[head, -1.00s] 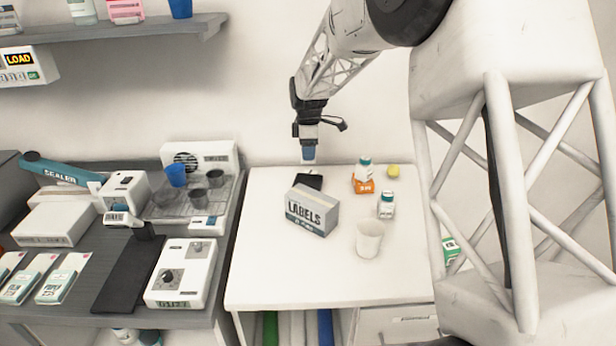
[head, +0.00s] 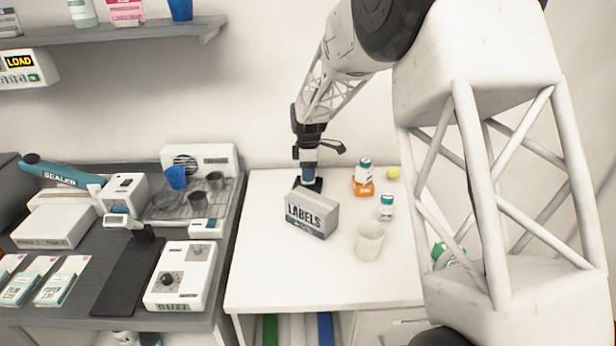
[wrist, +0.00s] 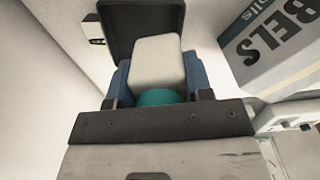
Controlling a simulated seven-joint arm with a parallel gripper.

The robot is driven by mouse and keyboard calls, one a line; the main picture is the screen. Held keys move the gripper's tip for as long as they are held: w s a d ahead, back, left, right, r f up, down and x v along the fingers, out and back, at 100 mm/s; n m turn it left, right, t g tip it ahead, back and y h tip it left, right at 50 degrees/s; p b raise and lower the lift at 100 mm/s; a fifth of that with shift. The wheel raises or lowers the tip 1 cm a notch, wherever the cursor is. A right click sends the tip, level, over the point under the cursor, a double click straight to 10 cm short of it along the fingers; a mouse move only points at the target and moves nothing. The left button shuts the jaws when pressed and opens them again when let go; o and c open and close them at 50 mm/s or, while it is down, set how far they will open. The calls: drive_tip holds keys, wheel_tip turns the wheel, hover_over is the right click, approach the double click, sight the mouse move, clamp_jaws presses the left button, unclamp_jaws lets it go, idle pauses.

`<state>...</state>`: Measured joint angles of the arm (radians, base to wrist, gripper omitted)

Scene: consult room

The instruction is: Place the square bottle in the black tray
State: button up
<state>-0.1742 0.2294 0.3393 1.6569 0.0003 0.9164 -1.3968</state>
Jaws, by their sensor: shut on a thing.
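My gripper (wrist: 160,85) is shut on the square bottle (wrist: 158,62), a white body with a teal part toward the gripper, between blue finger pads in the wrist view. The black tray (wrist: 122,22) shows just beyond the bottle in the wrist view. In the head view the gripper (head: 308,176) points down at the black tray (head: 318,186), behind the labels box. The bottle is hidden there, and I cannot tell whether it touches the tray.
The labels box (head: 312,212) stands close in front of the tray; it also shows in the wrist view (wrist: 275,50). A white cup (head: 369,240), a small bottle (head: 386,207), an orange box (head: 363,188) with a bottle (head: 364,170) on it, and a yellow ball (head: 393,173) stand to the right.

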drive_tip(key=shift+f, duration=1.05)
drive_tip(key=shift+f, duration=0.15)
drive_tip(key=o, duration=0.9)
wheel_tip(320, 180, up, 12)
drive_tip(key=shift+r, duration=0.15)
idle(0.4)
